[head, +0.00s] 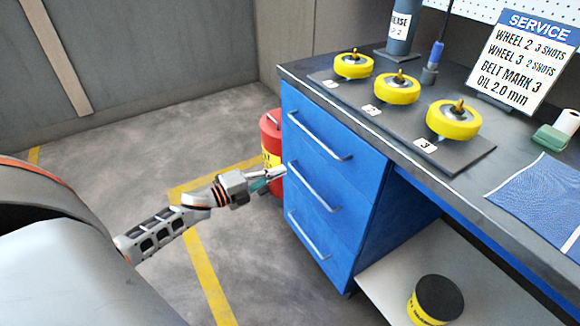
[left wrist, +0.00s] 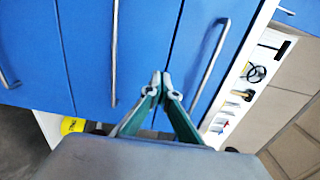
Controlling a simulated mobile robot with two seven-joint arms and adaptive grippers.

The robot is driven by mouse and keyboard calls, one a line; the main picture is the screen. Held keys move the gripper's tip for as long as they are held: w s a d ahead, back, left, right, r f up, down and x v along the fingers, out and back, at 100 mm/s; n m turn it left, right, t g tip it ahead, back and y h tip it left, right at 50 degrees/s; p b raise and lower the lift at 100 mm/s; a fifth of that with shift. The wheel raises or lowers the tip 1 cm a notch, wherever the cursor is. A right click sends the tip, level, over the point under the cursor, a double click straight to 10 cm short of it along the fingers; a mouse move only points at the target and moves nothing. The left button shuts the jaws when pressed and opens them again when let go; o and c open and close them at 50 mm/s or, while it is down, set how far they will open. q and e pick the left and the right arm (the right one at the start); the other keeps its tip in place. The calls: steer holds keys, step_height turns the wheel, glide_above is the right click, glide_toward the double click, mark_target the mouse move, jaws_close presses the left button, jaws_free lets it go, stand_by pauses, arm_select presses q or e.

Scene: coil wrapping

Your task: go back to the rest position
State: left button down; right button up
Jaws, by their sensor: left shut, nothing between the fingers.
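My left gripper (head: 278,174) is shut and empty, in front of the left part of the blue drawer cabinet (head: 318,245), near its middle drawer. In the left wrist view its fingertips (left wrist: 161,82) meet in front of the blue drawer fronts (left wrist: 150,30) and their metal handles. I cannot tell whether the fingertips touch the cabinet. My right gripper is in neither view.
A red can (head: 269,140) stands behind my left gripper, left of the cabinet. The workbench (head: 330,98) bears several yellow wheels, a SERVICE sign (head: 522,58) and a blue cloth (head: 543,205). A dark-lidded yellow tub (head: 437,298) is below. Floor on the left is clear.

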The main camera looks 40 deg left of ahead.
arm_select(q)
steer(key=shift+v, duration=1.3)
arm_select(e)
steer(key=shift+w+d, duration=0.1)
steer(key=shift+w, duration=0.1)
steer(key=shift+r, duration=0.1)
arm_select(q)
steer(key=s+d+f+n+g+y+p, duration=0.2)
steer(key=s+d+n+p, duration=0.3)
steer(key=s+d+n, duration=0.4)
steer(key=s+d+f+n+g+y+p, duration=0.2)
steer(key=s+d+n+p, duration=0.4)
steer(key=s+d, duration=0.8)
steer(key=s+f+n+g, duration=0.1)
steer(key=s+n+g, duration=0.1)
steer(key=s, duration=0.3)
steer(key=shift+d+f+n, duration=0.3)
steer(key=shift+d+n, duration=0.05)
steer(key=shift+n, duration=0.35)
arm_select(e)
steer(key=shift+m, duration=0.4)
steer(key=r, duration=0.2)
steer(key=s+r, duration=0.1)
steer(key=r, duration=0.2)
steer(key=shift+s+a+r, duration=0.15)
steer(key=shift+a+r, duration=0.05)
arm_select(q)
steer(key=shift+s, duration=0.1)
